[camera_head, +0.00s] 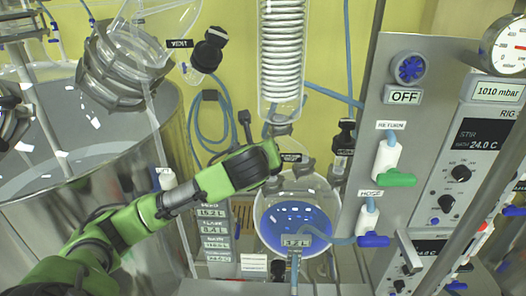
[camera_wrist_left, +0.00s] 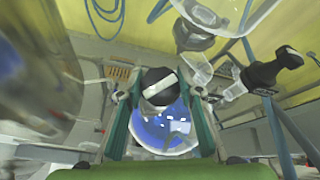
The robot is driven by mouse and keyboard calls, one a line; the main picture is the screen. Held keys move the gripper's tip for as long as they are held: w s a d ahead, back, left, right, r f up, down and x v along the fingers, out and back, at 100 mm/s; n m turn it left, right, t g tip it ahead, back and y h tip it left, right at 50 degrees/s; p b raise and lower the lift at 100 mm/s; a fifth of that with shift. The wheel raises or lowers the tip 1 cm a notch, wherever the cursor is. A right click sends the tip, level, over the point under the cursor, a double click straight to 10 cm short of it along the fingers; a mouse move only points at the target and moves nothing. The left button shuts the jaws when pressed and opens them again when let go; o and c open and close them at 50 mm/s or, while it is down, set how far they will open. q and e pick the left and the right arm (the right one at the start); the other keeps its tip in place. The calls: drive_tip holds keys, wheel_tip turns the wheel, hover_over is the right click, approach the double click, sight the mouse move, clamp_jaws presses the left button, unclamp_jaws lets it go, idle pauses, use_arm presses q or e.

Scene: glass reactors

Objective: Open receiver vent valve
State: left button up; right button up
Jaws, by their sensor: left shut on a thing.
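The receiver is a round glass flask (camera_head: 296,215) with blue liquid, below the coiled glass condenser (camera_head: 282,60). Its blue contents also show in the wrist view. My left gripper (camera_head: 272,156) reaches in from the left to the flask's neck. In the left wrist view, a black knob with a white stripe (camera_wrist_left: 159,83) is between the fingers of my left gripper (camera_wrist_left: 162,100), which is shut on it. In the head view the gripper hides this knob, and a small label beside it is partly covered. My right gripper is not in view.
A black valve knob (camera_head: 209,48) beside a VENT label (camera_head: 179,44) is at upper left. Another black-topped valve (camera_head: 344,135) stands right of the flask. A control panel (camera_head: 400,140) with RETURN valve and gauge is at right. A large metal vessel (camera_head: 85,150) is at left.

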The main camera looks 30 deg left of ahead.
use_arm(q)
drive_tip(key=n+g, duration=0.1)
drive_tip(key=n, duration=0.2)
drive_tip(key=n+g+y, duration=0.1)
drive_tip(key=n+g, duration=0.1)
drive_tip(key=n, duration=0.1)
drive_tip(key=shift+r+y, duration=0.1)
drive_tip(key=shift+y, duration=0.2)
drive_tip(key=n+g, duration=0.1)
drive_tip(key=n, duration=0.2)
drive_tip(key=shift+a+r+g, duration=0.1)
drive_tip(key=shift+g, duration=0.3)
drive_tip(key=n+g, duration=0.1)
drive_tip(key=n, duration=0.1)
drive_tip(key=shift+n, duration=0.4)
drive_tip(key=n+g+h, duration=0.1)
drive_tip(key=n, duration=0.2)
drive_tip(key=n+g, duration=0.2)
drive_tip(key=shift+n+g+h, duration=0.3)
drive_tip(key=shift+n+h, duration=0.1)
drive_tip(key=n+h, duration=0.1)
drive_tip(key=n, duration=0.1)
drive_tip(key=n+g+h, duration=0.1)
drive_tip(key=n, duration=0.2)
drive_tip(key=shift+f+g+h, duration=0.2)
drive_tip(key=shift+g+h, duration=0.1)
drive_tip(key=shift+h, duration=0.1)
drive_tip(key=o, duration=1.1)
